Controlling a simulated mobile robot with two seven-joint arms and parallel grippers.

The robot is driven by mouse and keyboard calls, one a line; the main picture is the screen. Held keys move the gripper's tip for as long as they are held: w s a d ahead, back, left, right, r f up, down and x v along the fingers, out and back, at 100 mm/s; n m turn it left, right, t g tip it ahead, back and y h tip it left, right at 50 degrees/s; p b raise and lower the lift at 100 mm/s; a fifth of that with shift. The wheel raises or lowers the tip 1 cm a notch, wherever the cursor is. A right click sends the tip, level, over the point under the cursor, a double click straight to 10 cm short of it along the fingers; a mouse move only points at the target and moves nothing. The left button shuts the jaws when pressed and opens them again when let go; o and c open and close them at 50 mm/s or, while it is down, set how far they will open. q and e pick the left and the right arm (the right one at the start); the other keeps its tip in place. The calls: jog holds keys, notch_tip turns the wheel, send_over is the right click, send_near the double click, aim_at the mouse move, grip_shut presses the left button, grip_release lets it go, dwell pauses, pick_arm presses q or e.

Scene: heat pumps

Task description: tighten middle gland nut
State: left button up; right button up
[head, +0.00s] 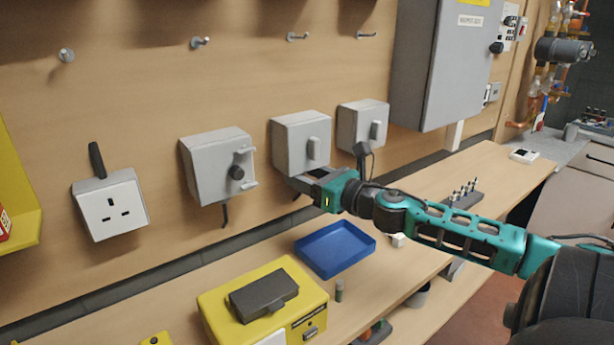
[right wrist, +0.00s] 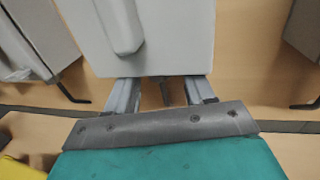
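The middle grey isolator box (head: 291,143) is on the wooden wall between two similar boxes. My right gripper (head: 305,182) is just under its lower edge, with its fingers pointing at the wall. In the right wrist view, the box (right wrist: 150,45) fills the top middle and hides the fingertips. The two fingers (right wrist: 163,95) are apart, with a small dark piece (right wrist: 166,93) between them, likely the gland or its cable. A gap shows on each side of it, so I see no grip. In the head view the gland nut is hidden by the gripper. My left gripper is out of view.
The left box (head: 205,170) has a black knob, and the right box (head: 352,122) is close by. A blue tray (head: 335,250) and a yellow case (head: 225,315) are on the bench below.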

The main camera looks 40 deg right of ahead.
pick_arm(q)
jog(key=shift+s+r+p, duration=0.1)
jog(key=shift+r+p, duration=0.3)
jog(key=shift+p, duration=0.1)
pick_arm(e)
jog(key=s+d, duration=0.1)
jog(key=s, duration=1.2)
jog(key=shift+d, duration=0.15)
